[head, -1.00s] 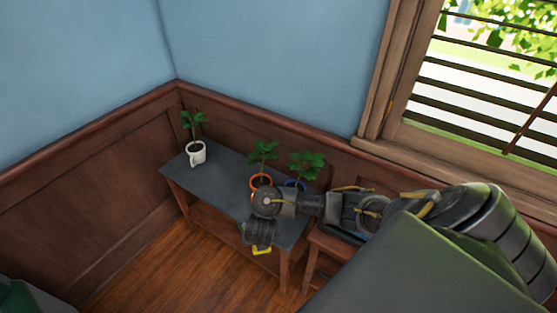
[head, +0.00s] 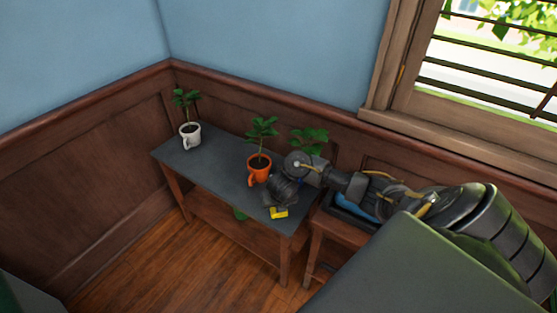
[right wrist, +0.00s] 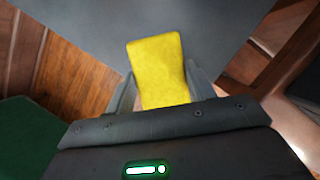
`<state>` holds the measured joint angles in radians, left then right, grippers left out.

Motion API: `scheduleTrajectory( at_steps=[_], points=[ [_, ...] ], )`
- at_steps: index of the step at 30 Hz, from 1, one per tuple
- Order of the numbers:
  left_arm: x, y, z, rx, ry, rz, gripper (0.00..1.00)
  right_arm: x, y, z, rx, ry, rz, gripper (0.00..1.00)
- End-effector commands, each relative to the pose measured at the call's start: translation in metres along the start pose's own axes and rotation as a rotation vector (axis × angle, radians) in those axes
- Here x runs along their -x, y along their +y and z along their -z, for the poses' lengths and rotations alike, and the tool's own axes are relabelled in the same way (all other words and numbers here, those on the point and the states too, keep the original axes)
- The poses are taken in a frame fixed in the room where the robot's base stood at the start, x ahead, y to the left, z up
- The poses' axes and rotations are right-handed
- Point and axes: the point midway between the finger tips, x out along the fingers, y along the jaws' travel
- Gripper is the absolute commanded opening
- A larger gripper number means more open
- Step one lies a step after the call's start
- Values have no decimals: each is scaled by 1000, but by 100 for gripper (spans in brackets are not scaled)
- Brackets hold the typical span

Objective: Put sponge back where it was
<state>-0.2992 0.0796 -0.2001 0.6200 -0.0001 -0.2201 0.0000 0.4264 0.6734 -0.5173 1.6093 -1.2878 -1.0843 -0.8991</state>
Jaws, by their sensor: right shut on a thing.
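The yellow sponge (head: 279,213) shows at the tip of my right gripper (head: 278,208) in the head view, over the front right part of the grey table (head: 215,165). In the right wrist view the sponge (right wrist: 158,72) stands out between the two fingers of my right gripper (right wrist: 165,95), which is shut on it. The grey tabletop lies behind the sponge there. I cannot tell whether the sponge touches the tabletop. My left gripper is not in view.
On the table stand a white mug with a plant (head: 190,134) at the left and an orange mug with a plant (head: 259,168) close to my right gripper. Another plant (head: 309,139) is partly hidden behind my arm. A wooden stand with a dark tray (head: 345,219) holding something blue is at the right.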

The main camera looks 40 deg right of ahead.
Motion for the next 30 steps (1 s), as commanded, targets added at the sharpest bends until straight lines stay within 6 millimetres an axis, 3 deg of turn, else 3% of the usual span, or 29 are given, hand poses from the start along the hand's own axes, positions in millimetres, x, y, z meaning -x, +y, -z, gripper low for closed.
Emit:
scheduleTrajectory(
  at_steps=[3, 12, 24, 25, 30],
  points=[
    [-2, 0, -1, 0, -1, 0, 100, -2, -1, 0, -1, 0, 1, 32],
    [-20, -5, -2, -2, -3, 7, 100, -38, -5, 9, -1, 0, 0, 32],
    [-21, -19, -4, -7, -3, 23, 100, -42, -5, 10, 0, -2, 0, 32],
    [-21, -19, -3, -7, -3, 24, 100, -42, -5, 10, 0, -1, 0, 55],
    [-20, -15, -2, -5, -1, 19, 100, -41, -5, 10, 0, -1, 0, 76]
  ],
)
